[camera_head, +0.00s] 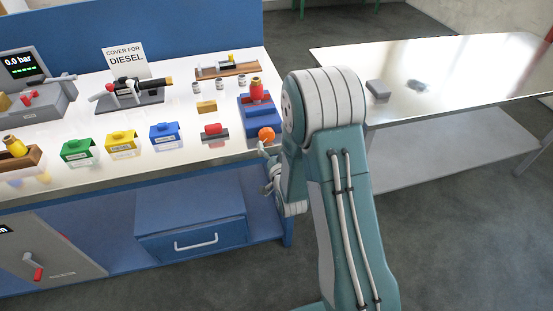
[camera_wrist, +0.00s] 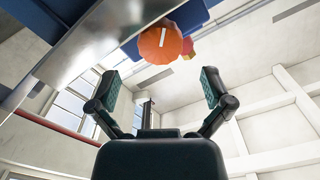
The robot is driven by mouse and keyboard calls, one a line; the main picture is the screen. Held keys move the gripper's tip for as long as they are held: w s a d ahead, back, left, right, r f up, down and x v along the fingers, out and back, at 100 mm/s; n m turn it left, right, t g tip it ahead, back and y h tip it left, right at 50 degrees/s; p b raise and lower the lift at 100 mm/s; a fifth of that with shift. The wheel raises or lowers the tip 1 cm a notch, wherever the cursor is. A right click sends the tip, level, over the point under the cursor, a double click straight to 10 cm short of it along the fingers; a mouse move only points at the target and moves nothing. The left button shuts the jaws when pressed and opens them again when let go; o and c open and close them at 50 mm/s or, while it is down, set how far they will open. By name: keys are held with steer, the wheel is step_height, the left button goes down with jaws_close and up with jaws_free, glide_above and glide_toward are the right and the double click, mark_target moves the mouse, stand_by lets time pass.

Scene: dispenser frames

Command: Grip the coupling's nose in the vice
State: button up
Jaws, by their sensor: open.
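A blue vice (camera_head: 258,111) stands at the right end of the white bench, with an orange knob (camera_head: 266,134) on its near side. A red piece (camera_head: 257,89), which looks like the coupling, stands upright at the vice; I cannot tell whether its nose is between the jaws. My gripper (camera_wrist: 160,87) is open and empty, fingers spread. The orange knob (camera_wrist: 160,44) shows ahead of and between the fingertips in the wrist view, apart from them. Behind it are the blue vice (camera_wrist: 196,16) and part of a red and yellow piece (camera_wrist: 188,47). My gripper hangs by the bench's front edge.
Green (camera_head: 78,150), yellow (camera_head: 121,141) and blue (camera_head: 164,133) holders line the bench front. A red and grey block (camera_head: 213,132) sits left of the vice. A blue drawer (camera_head: 192,227) is below. A second table (camera_head: 440,75) stands right, mostly bare.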

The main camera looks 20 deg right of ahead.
mark_target(268, 138)
steer(key=s, duration=0.6)
steer(key=shift+s, duration=0.35)
steer(key=w+n, duration=0.1)
steer(key=w, duration=0.3)
steer(key=w+n, duration=0.2)
steer(key=w, duration=0.2)
steer(key=w+n, duration=0.2)
steer(key=w, duration=0.2)
steer(key=shift+w+a+f, duration=0.1)
steer(key=shift+w, duration=0.05)
steer(key=c, duration=1.1)
